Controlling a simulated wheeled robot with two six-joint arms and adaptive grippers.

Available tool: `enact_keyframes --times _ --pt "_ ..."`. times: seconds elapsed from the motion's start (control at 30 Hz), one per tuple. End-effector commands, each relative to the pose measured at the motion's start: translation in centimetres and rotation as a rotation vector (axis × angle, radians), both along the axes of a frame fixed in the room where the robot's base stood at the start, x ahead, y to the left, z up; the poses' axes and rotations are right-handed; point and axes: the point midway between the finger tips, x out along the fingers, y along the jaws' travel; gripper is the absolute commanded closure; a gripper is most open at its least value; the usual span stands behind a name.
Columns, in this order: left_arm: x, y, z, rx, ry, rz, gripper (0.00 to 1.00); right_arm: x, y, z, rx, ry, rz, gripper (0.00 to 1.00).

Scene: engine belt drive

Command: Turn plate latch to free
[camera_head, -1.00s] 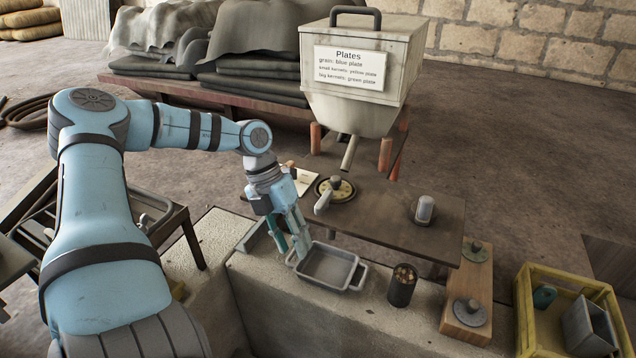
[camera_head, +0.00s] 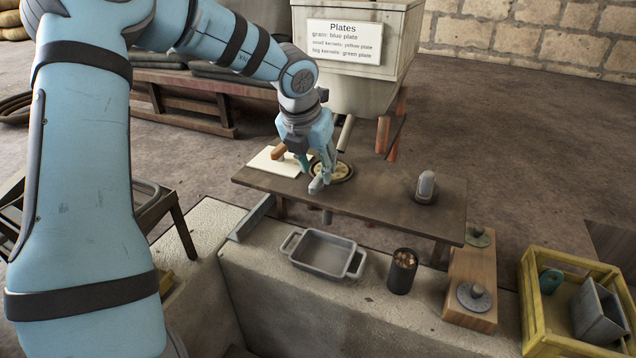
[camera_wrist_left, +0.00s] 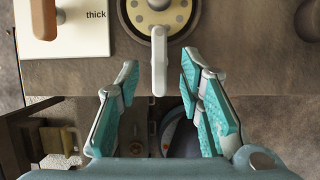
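The plate latch is a light grey lever (camera_wrist_left: 158,62) on a round yellowish perforated plate (camera_wrist_left: 174,16) in the bench top. In the left wrist view it points from the plate toward my gripper. In the head view the latch (camera_head: 317,185) is partly hidden by my gripper, as is the plate (camera_head: 343,171). My left gripper (camera_head: 320,172) is over the front of the plate. In the left wrist view its teal-padded fingers (camera_wrist_left: 159,72) are open, one each side of the lever's free end, with gaps showing on both sides. My right gripper is not in view.
A white card reading "thick" (camera_wrist_left: 85,38) with a brown handle lies left of the plate. A grey hopper (camera_head: 359,85) stands behind. A grey tray (camera_head: 324,252), a dark cup (camera_head: 402,272) and a yellow crate (camera_head: 527,300) are in front. A grey knob (camera_head: 426,186) stands on the right bench.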

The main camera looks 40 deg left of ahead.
Motion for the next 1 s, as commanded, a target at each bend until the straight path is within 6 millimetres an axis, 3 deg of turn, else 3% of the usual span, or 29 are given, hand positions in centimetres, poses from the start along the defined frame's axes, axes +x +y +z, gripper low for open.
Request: enact_keyframes --times 0.03,0.2,0.5,0.7,1.0 --pt "0.3 0.1 -1.0 0.000 0.003 0.000 0.66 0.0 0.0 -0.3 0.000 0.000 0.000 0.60" --pt "1.0 0.4 -2.6 0.001 0.000 0.000 0.66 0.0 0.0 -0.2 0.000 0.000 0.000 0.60" --pt "1.2 0.4 -2.8 0.000 -0.001 0.000 0.66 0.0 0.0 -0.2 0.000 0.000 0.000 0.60" --pt "1.2 0.4 -2.8 0.000 -0.001 0.000 0.98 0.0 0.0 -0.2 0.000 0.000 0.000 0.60" --pt "1.2 0.4 -2.8 -0.001 0.000 -0.009 1.00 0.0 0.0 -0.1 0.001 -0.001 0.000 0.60"
